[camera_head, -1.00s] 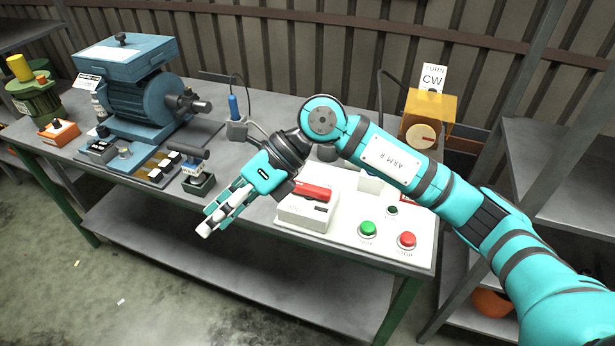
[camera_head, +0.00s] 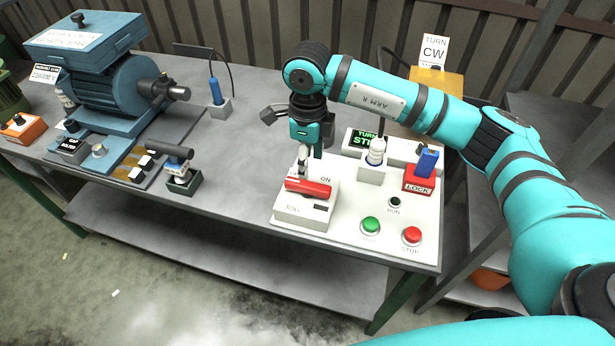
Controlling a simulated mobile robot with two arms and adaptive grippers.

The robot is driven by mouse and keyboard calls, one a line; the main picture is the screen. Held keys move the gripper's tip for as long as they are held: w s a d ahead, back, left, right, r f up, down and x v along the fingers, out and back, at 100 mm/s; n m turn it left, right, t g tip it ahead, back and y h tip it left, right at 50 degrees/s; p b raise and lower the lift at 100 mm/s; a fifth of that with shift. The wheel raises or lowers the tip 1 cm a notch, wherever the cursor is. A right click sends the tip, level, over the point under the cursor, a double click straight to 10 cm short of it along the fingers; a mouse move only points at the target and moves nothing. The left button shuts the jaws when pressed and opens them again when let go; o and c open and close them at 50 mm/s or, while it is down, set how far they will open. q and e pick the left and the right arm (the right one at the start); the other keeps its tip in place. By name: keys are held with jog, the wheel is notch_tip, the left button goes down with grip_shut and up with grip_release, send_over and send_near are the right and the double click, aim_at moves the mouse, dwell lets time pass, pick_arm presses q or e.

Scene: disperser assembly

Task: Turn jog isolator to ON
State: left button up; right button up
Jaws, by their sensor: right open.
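The jog isolator is a white box (camera_head: 300,212) with a red handle (camera_head: 308,189), on the white control panel in the head view. The handle lies roughly crosswise, and the word ON is printed just above its right end. My right gripper (camera_head: 303,165) points down directly above the handle, its fingertips close to or at the handle's left-middle part. It is open; I cannot tell whether the fingers touch the handle. My left gripper is not in view.
The panel (camera_head: 335,241) carries a green button (camera_head: 371,225), a red button (camera_head: 411,236) and a small dark RUN lamp (camera_head: 395,202). A red LOCK block (camera_head: 418,180) and a green-lit display (camera_head: 361,141) stand behind. A blue motor (camera_head: 115,85) is left. The table's (camera_head: 235,148) middle is mostly clear.

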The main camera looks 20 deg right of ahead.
aim_at(308, 184)
notch_tip(308, 184, down, 5)
jog(key=shift+s+f+p, duration=0.1)
jog(key=shift+s+p, duration=0.05)
jog(key=shift+p, duration=0.4)
notch_tip(308, 184, down, 3)
jog(key=shift+r, duration=0.2)
jog(key=shift+f, duration=0.15)
jog(key=c, duration=0.5)
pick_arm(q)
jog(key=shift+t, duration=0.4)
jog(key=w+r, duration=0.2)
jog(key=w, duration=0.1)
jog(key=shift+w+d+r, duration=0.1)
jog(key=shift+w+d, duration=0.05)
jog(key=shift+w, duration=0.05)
pick_arm(e)
grip_shut()
